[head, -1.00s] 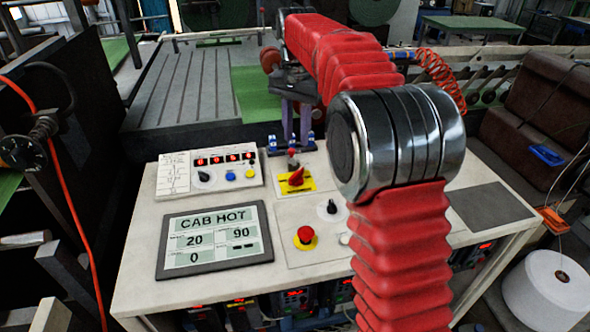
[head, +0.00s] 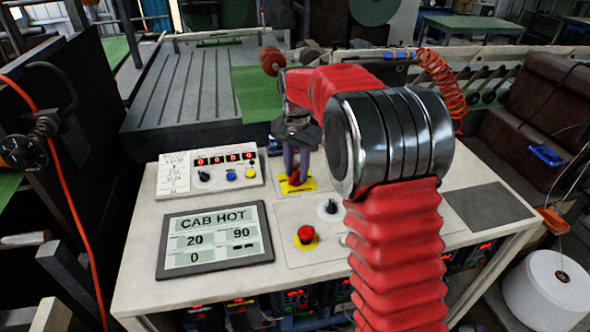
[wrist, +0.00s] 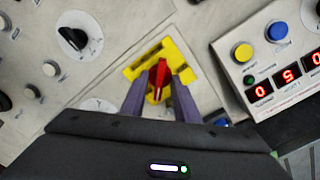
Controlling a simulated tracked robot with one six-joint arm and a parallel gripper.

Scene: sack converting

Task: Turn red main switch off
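The red main switch (wrist: 159,76) is a red rotary knob with a pale mark on a yellow plate (wrist: 183,73). In the head view the knob (head: 294,178) is partly hidden by my gripper (head: 297,168). My gripper is lowered over the yellow plate, pointing down. In the wrist view my gripper (wrist: 160,85) has its two purple fingers apart, one on each side of the knob. Narrow gaps seem to show between fingers and knob; I cannot tell if either touches.
A control box with red digits (head: 224,160), a "CAB HOT" screen (head: 215,238), a black rotary knob (head: 329,207) and a red emergency button on yellow (head: 306,235) share the panel top. My red arm covers the panel's right middle.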

